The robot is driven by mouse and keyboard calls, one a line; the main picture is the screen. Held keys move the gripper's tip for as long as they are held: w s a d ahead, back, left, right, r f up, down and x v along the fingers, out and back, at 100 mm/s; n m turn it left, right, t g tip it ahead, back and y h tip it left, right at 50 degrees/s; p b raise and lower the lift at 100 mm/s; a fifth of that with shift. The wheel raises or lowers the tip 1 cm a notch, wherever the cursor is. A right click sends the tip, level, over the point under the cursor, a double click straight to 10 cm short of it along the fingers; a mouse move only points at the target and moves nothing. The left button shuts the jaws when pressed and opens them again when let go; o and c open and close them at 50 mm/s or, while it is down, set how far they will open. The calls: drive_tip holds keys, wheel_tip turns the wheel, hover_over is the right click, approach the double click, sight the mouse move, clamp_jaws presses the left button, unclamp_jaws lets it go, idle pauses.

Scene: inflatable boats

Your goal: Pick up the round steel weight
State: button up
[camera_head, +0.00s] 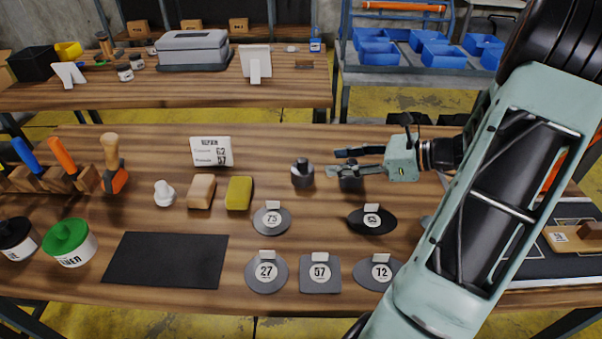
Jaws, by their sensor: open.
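A dark grey round weight with a knob on top (302,174) stands upright on the wooden workbench (260,142), near the middle. A second dark, squat object (350,184) stands just right of it, partly hidden behind my gripper; I cannot tell its full shape. My gripper (334,162) reaches in from the right with its fingers pointing left. It is open, with nothing seen between the fingers. Its tips are a little right of the knobbed weight and appear apart from it. The lower finger overlaps the second object in the picture; I cannot tell whether they touch.
Numbered grey and black patches (266,273) lie in front. A label card (211,152), tan block (201,191), yellow sponge (238,193) and white knob-shaped piece (164,193) are left.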

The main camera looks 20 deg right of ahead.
sight(304, 160)
drive_tip(key=x, duration=0.5)
drive_tip(key=shift+w+a+b, duration=0.25)
drive_tip(key=shift+w+b, duration=0.1)
drive_tip(key=shift+b, duration=0.05)
drive_tip(key=x, duration=0.5)
drive_tip(key=shift+a+r+b, duration=0.1)
drive_tip(key=shift+r+b, duration=0.2)
drive_tip(key=shift+b, duration=0.1)
drive_tip(key=shift+c, duration=0.4)
clamp_jaws()
drive_tip(key=shift+r, duration=0.1)
